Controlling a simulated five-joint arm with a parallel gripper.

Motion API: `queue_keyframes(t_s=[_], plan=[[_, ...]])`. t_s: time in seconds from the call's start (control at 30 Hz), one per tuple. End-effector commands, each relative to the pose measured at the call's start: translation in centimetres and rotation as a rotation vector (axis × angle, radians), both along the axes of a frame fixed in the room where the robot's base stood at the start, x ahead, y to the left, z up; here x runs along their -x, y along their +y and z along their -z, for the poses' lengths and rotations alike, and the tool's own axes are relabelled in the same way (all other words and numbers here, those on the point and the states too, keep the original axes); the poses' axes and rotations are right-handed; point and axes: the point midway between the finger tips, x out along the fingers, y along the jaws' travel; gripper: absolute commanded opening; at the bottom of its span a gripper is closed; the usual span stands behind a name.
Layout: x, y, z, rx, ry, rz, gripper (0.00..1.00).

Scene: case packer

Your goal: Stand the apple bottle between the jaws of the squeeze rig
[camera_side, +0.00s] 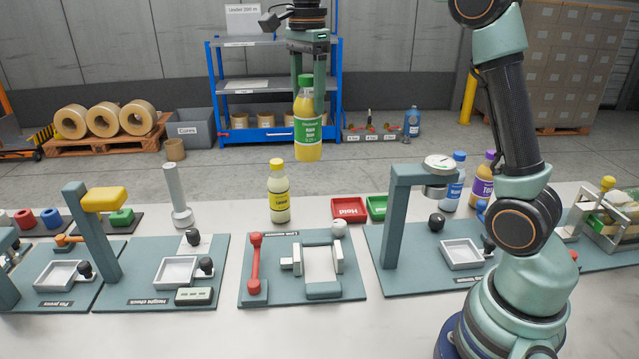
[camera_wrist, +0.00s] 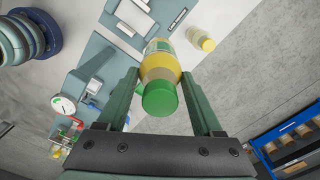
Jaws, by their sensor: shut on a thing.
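The apple bottle (camera_side: 308,134), with yellow juice, a green label and a green cap, hangs upright in my gripper (camera_side: 309,88), high above and behind the table in the side view. My gripper is shut on its upper part. In the wrist view the bottle (camera_wrist: 161,72) sits between the two fingers (camera_wrist: 160,80), cap towards the camera. The squeeze rig (camera_side: 262,292) is the grey-green plate at the front middle of the table, with two pale jaws (camera_side: 338,261) set apart, a red lever and a white knob. The space between its jaws is empty.
A lemon-yellow bottle (camera_side: 279,200) stands just behind the rig. Red and green trays (camera_side: 349,209) lie to its right. A press stand (camera_side: 392,220) is on the right, a height-check station (camera_side: 217,258) on the left. Blue and purple-capped bottles (camera_side: 482,183) stand at the back right.

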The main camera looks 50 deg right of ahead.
Motion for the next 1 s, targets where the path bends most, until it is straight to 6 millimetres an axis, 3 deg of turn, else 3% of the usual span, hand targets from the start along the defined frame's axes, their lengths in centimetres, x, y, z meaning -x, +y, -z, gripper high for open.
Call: queue_keyframes(t_s=[0.1,0.3,0.57,0.67,1.0], plan=[[2.5,2.2,-0.2,0.001,-0.004,0.039,0.00],[5.9,4.6,0.4,0.000,-0.002,0.099,0.00],[7.8,5.7,1.3,0.000,0.000,0.134,0.00],[8.0,5.8,2.8,0.000,0.003,0.136,0.00],[8.0,5.7,11.0,0.000,0.008,0.135,0.00]])
